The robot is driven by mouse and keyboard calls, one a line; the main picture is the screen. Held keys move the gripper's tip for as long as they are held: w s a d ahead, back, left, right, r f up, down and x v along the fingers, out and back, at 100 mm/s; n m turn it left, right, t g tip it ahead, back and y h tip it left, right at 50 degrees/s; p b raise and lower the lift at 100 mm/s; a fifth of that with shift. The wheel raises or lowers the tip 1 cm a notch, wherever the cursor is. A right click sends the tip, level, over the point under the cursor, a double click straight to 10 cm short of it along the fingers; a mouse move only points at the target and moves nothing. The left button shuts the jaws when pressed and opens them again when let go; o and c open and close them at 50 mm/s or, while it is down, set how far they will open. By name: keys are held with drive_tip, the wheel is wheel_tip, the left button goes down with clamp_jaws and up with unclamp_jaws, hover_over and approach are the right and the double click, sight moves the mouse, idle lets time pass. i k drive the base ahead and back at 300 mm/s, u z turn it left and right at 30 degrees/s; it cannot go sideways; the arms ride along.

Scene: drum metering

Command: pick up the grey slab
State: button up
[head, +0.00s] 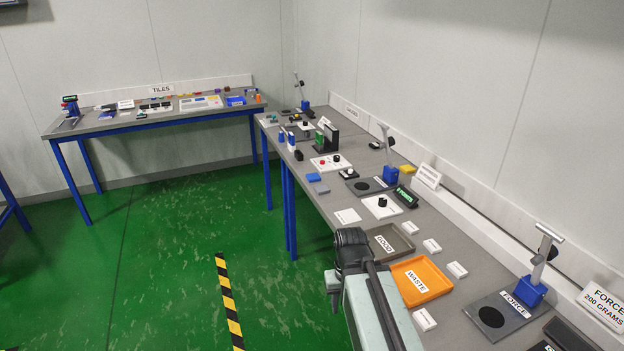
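Two small flat slabs lie near the front edge of the right-hand bench. One is blue (313,177). The one just nearer is a duller grey-blue slab (321,188); it may be the grey slab, but its colour is hard to tell at this size. My arm reaches up from the bottom of the head view, and my gripper (334,287) is at its far end, beside the bench's front edge. It is well nearer than the slabs and apart from them. Its fingers are mostly hidden, so whether they are open or shut does not show.
A dark tray marked GOOD (404,238) and an orange tray marked WASTE (446,287) stand beside my arm. White blocks (457,270), a white plate (347,216) and blue-based stands (530,291) occupy the bench (455,325). Another bench (85,125) stands at the back; green floor is clear left.

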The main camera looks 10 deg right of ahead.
sight(321, 189)
drive_tip(key=u, duration=0.85)
drive_tip(key=i, duration=1.9)
drive_tip(key=u, duration=1.2)
